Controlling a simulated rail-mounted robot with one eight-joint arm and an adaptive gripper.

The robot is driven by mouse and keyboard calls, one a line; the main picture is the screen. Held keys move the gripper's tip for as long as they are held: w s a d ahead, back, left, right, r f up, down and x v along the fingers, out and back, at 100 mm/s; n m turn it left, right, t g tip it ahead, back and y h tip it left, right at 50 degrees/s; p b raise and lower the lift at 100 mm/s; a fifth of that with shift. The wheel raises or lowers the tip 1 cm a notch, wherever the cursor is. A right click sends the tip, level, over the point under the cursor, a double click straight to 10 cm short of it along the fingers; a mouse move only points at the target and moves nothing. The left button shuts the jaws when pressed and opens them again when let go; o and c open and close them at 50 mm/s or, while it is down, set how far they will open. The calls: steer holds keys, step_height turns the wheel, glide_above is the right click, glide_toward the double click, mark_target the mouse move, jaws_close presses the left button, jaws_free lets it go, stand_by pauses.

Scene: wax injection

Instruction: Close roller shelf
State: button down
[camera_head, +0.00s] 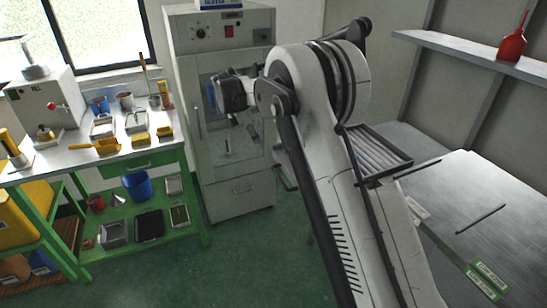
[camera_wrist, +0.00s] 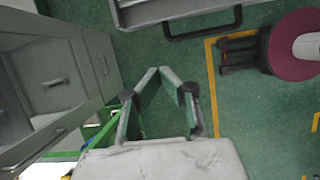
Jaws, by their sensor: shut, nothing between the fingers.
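The roller shelf (camera_head: 378,152) is a dark-framed tray with a row of grey rollers. In the head view it sticks out beside the metal table, partly hidden behind my arm. In the wrist view a grey shelf edge (camera_wrist: 165,12) with a black bar handle (camera_wrist: 203,30) shows at the top and looks like its front. My gripper (camera_wrist: 160,72) is shut and empty, below and left of that handle in the picture and apart from it. In the head view my gripper's fingers cannot be made out clearly against the cabinet.
A grey cabinet (camera_head: 238,193) stands close behind my wrist; its front (camera_wrist: 50,70) fills the wrist view's left side. A green workbench (camera_head: 150,160) with tools is at the left. The metal table (camera_head: 490,200) is at the right. Green floor (camera_head: 250,250) is open between.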

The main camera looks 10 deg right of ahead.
mark_target(273, 156)
steer(key=shift+n, duration=0.4)
steer(key=shift+w+d+r+p+x, duration=0.25)
steer(key=shift+d+x, duration=0.2)
steer(key=shift+x, duration=1.8)
steer(key=shift+w+d+r+p+x, duration=0.2)
steer(key=shift+d+x, duration=0.25)
steer(key=shift+x, duration=1.75)
steer(key=shift+w+d+r+p+x, duration=0.15)
steer(key=shift+w+d+x, duration=0.2)
steer(key=shift+x, duration=1.9)
steer(key=shift+f, duration=0.1)
